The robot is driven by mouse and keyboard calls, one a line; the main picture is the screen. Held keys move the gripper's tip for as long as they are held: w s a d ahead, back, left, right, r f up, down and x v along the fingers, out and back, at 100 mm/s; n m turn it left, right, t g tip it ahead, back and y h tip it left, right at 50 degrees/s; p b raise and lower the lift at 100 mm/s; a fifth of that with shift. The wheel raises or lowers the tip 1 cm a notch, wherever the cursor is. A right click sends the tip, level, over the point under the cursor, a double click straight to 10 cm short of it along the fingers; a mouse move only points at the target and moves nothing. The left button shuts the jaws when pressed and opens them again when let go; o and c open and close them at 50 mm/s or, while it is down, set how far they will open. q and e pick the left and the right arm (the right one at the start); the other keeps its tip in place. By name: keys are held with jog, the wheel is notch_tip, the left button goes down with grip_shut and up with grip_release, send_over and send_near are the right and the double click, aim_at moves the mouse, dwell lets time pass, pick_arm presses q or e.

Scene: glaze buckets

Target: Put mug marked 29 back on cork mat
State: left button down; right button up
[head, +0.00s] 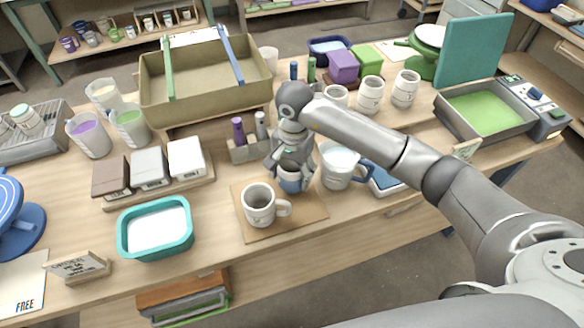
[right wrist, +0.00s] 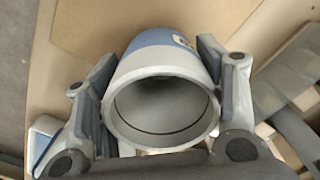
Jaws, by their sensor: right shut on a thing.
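A blue and grey-white mug (head: 290,185) is between the fingers of my right gripper (head: 291,168), which is shut on it. In the head view it is at the back right part of the cork mat (head: 308,211); I cannot tell whether it touches the mat. The right wrist view looks into the open mouth of this mug (right wrist: 165,55), with a finger on each side. Its number cannot be read. A pale mug (head: 258,208) stands upright on the mat's front left part, its handle to the right. My left gripper is not in view.
A large measuring jug (head: 338,167) with a blue handle stands close right of the held mug. A small holder (head: 248,151) with bottles is behind the mat. A teal tray (head: 155,229) lies to the left. Several pale mugs (head: 370,95) stand further back right.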

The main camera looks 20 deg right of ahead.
jog(key=shift+f, duration=0.2)
jog(key=o, duration=1.6)
jog(key=shift+r, duration=0.1)
jog(key=shift+r, duration=0.2)
jog(key=shift+d+r+b, duration=0.1)
jog(key=shift+r+b, duration=1.25)
jog(key=shift+r, duration=4.55)
